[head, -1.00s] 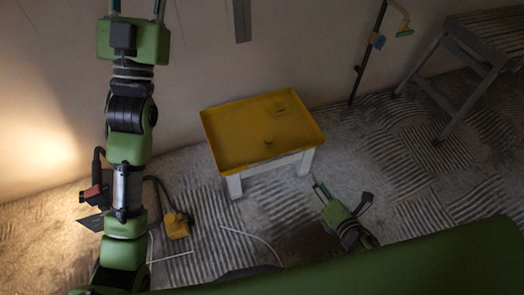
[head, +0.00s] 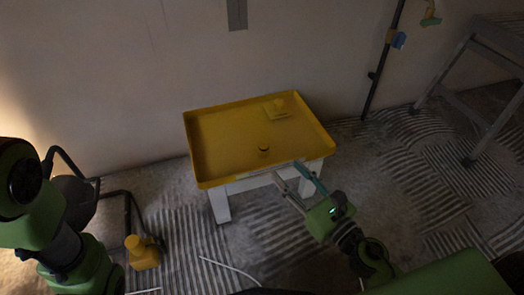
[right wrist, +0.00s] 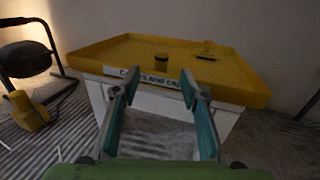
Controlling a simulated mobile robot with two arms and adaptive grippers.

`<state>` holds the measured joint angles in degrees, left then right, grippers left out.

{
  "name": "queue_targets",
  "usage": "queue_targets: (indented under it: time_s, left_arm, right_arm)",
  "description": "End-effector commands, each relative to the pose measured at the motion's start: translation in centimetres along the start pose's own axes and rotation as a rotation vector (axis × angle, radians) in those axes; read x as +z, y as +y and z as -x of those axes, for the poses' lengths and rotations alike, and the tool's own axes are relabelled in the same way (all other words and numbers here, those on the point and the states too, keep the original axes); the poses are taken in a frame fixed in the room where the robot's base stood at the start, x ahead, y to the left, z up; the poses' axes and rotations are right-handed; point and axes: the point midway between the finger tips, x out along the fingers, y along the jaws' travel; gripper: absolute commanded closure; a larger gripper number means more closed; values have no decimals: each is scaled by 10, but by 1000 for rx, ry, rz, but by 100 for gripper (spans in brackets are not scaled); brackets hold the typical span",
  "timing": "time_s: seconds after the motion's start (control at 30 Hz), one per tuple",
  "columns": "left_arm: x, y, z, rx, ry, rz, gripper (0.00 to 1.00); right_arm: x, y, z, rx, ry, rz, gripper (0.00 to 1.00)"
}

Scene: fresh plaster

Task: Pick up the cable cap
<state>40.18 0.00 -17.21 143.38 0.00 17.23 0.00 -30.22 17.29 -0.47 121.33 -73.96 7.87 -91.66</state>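A yellow tray (head: 225,167) on white legs stands near the wall; its label, partly hidden in the right wrist view (right wrist: 85,62), ends in "and c…". A small round piece with a dark top (head: 263,150), which looks like the cable cap, stands on the tray near its front middle. It also shows in the right wrist view (right wrist: 161,58). A flat yellow plate with a raised knob (head: 280,108) lies further back. My right gripper (head: 287,172) is open and empty at the tray's front edge, short of the cap; its fingers show in the wrist view (right wrist: 160,76). My left gripper is out of view.
A yellow block-shaped object (head: 142,252) and a dark-framed lamp-like stand (right wrist: 28,58) are on the floor left of the tray. A thin white cable (head: 228,265) lies in front. A dark pole (head: 383,60) leans at the wall; a grey trestle (head: 465,95) stands right.

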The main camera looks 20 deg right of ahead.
Motion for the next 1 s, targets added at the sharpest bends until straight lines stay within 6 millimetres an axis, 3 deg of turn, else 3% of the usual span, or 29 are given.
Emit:
queue_targets:
  time_s: [0.1, 0.3, 0.63, 1.0]
  left_arm:
    - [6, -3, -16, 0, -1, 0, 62]
    - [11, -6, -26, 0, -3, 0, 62]
    - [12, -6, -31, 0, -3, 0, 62]
    - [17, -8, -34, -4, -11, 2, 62]
  right_arm:
    - [8, 0, -22, 0, -3, -1, 60]
    - [5, -1, -57, -1, -1, -3, 60]
    - [2, -1, -83, -1, 0, -4, 60]
    - [1, -4, -127, -1, 0, -4, 60]
